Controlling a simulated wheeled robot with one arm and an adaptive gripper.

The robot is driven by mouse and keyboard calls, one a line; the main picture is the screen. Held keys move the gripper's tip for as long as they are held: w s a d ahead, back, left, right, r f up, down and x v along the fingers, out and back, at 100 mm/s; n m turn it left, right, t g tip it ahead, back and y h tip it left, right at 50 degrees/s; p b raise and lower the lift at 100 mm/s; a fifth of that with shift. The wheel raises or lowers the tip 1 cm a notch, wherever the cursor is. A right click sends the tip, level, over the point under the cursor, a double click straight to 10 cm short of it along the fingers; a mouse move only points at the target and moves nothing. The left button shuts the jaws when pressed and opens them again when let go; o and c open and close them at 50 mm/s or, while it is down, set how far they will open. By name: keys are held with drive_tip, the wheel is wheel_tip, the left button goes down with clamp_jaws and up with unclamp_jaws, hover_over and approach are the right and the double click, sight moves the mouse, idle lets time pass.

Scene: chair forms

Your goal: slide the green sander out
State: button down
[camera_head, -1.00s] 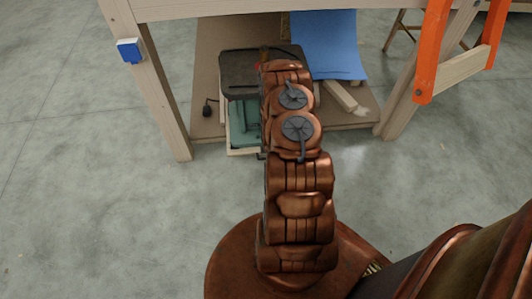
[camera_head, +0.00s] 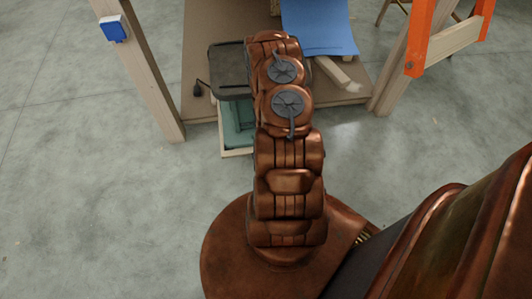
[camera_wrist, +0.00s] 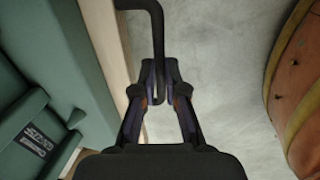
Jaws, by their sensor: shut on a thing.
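The green sander (camera_head: 238,122) shows in the head view, low under the workbench, on a wooden-edged tray (camera_head: 237,154). A dark flat cover lies above its rear part. My arm hides its right side. In the wrist view, the green body (camera_wrist: 45,110) fills the left, beside the pale wooden edge (camera_wrist: 108,50). A black bent handle (camera_wrist: 158,35) reaches out from that edge. My gripper (camera_wrist: 160,88) is shut on the handle's hanging bar, which stands between the two fingertips. In the head view my gripper is hidden behind my arm.
The workbench's left wooden leg (camera_head: 150,85) stands left of the sander and carries a blue box (camera_head: 114,28). A brown lower shelf (camera_head: 200,75) lies behind, with a blue sheet (camera_head: 318,28). An orange frame (camera_head: 425,45) stands right. Concrete floor in front is clear.

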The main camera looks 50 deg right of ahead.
drive_tip(key=shift+s+a+f, duration=0.15)
drive_tip(key=shift+s+a, duration=0.1)
drive_tip(key=c, duration=1.2)
unclamp_jaws()
drive_tip(key=shift+d, duration=0.1)
drive_tip(key=shift+w, duration=0.1)
drive_tip(key=shift+r, duration=0.2)
wheel_tip(320, 180, up, 12)
drive_tip(key=s+a, duration=0.1)
drive_tip(key=shift+s+a+f, duration=0.25)
drive_tip(key=shift+s, duration=0.1)
drive_tip(key=shift+r, duration=0.1)
